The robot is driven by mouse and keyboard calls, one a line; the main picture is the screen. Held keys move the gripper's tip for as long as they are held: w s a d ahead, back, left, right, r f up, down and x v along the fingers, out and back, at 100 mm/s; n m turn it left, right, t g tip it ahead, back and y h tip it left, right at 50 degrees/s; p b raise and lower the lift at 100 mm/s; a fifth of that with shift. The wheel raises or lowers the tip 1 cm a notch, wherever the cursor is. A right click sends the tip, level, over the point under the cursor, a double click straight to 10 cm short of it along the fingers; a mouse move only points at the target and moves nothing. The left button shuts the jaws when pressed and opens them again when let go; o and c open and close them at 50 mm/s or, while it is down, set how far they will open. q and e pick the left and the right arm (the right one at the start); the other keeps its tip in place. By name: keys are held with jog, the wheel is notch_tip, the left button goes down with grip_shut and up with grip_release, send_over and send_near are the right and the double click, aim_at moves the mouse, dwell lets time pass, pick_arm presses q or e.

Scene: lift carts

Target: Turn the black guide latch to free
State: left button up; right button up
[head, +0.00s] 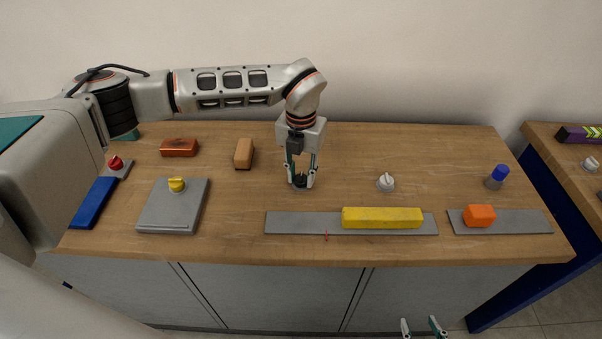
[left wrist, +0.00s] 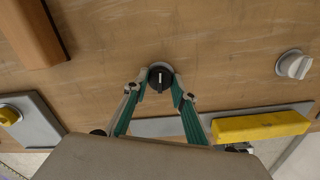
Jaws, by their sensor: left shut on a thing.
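The black guide latch (head: 300,181) is a small round black knob on a grey base, on the wooden table near the middle. In the left wrist view the latch (left wrist: 160,77) shows a pale line on its top, running roughly up and down the picture. My left gripper (head: 301,183) points straight down and is shut on the latch, with one fingertip on each side. In the left wrist view its fingertips (left wrist: 161,88) touch the knob's sides. My right gripper (head: 421,326) shows only at the bottom edge of the head view, its fingertips apart and empty, in front of the table.
A grey rail (head: 300,223) carries a yellow bar (head: 382,218) in front of the latch. A white knob (head: 386,182) stands to the right. A tan block (head: 244,153) and a grey plate (head: 160,216) with a yellow knob (head: 177,185) are to the left.

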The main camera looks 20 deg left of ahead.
pick_arm(q)
jog(key=m, duration=0.5)
jog(key=shift+p, duration=0.4)
jog(key=m, duration=0.4)
jog(key=shift+r+m, duration=0.1)
jog(key=shift+m, duration=0.3)
jog(key=m+p, duration=0.1)
jog(key=m, duration=0.4)
jog(key=shift+m, duration=0.7)
jog(key=o, duration=1.1)
